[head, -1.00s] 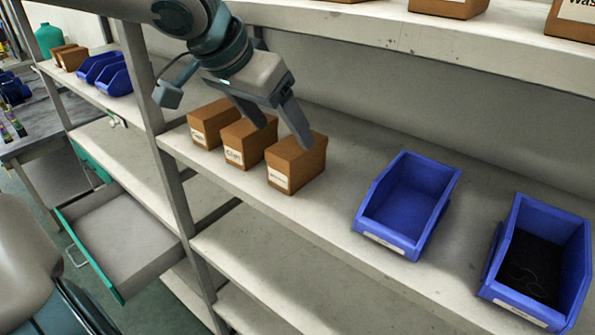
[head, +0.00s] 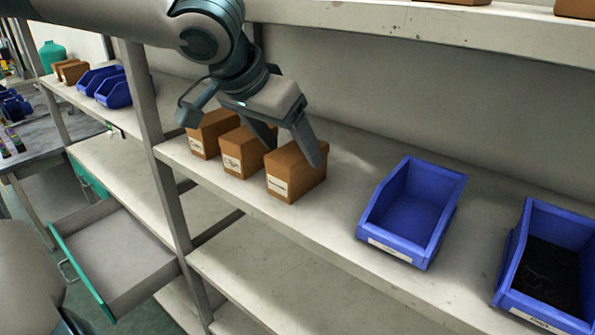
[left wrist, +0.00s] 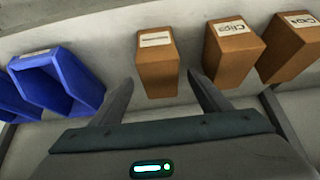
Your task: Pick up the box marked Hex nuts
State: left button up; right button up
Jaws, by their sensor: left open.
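Three brown cardboard boxes stand in a row on the middle shelf. The right-hand box (head: 290,180) has a white label too small to read in the head view; it is the middle-left box (left wrist: 158,65) in the left wrist view, its label blurred. The centre box (head: 240,155) reads Clips, and so does its view from the left wrist (left wrist: 232,55). The box at the left (head: 208,135) has a label I cannot read surely. My left gripper (head: 293,155) is open at the right-hand box, fingers spread around its top; whether they touch it is unclear. My right gripper is out of view.
Two blue bins stand to the right, one empty (head: 410,215) and one holding dark items (head: 550,270). The shelf (head: 345,165) is bare between the boxes and the nearer bin. An upper shelf (head: 420,30) runs above; a post (head: 160,130) stands left.

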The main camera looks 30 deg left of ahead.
aim_at(293, 151)
pick_arm(q)
jog(key=b+x, duration=0.2)
jog(key=x, duration=0.1)
jog(key=shift+f, duration=0.35)
jog(key=shift+w+f+b, duration=0.45)
jog(key=shift+w+b, duration=0.05)
jog(key=shift+b, duration=0.1)
jog(key=shift+c, duration=0.7)
jog(key=shift+r, duration=0.1)
jog(key=c, duration=1.2)
